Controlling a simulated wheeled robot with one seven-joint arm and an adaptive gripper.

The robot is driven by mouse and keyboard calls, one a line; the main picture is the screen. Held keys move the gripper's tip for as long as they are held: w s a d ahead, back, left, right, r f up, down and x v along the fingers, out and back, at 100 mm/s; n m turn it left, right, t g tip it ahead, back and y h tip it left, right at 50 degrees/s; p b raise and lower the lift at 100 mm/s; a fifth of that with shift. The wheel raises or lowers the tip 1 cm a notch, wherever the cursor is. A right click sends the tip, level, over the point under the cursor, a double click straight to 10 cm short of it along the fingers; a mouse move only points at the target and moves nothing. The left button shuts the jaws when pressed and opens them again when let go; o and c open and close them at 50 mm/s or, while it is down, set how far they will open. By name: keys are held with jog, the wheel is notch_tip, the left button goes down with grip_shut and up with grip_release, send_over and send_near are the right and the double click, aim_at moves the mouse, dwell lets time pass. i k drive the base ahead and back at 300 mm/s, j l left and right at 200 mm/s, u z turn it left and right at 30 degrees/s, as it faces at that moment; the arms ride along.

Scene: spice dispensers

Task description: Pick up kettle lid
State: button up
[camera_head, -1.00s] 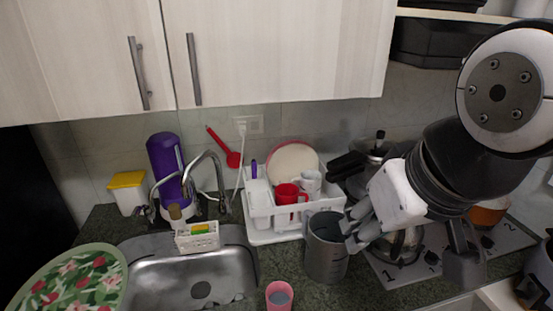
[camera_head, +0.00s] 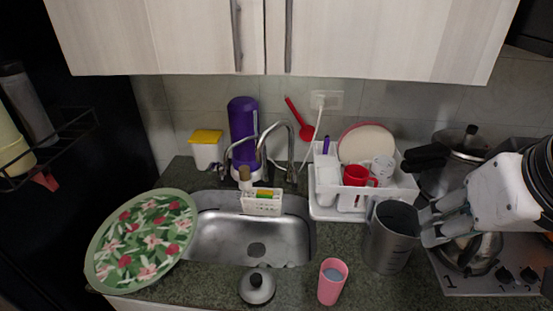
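A round grey lid with a dark knob (camera_head: 257,287), which looks like the kettle lid, lies on the counter in front of the sink, near the front edge. My gripper (camera_head: 428,226) is at the right, far from this lid, beside the grey metal jug (camera_head: 391,243). Its fingers look spread apart, with nothing seen between them. I cannot tell whether a fingertip touches the jug. A shiny round vessel, perhaps the kettle (camera_head: 472,254), stands on the stove, partly hidden below my arm.
A pink cup (camera_head: 332,282) stands right of the lid. The sink (camera_head: 220,243) is behind it, and a floral tray (camera_head: 142,240) leans over the left counter. A white dish rack (camera_head: 325,211) and a pressure cooker (camera_head: 460,150) stand farther back. The stove (camera_head: 500,285) is at right.

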aim_at(256, 286)
jog(key=k+l+z, duration=0.5)
jog(key=k+j+u, duration=0.15)
jog(key=u, duration=0.2)
jog(key=k+j+u, duration=0.1)
jog(key=j+u, duration=0.55)
jog(key=i+l+z, duration=0.2)
jog(key=i+z, duration=0.25)
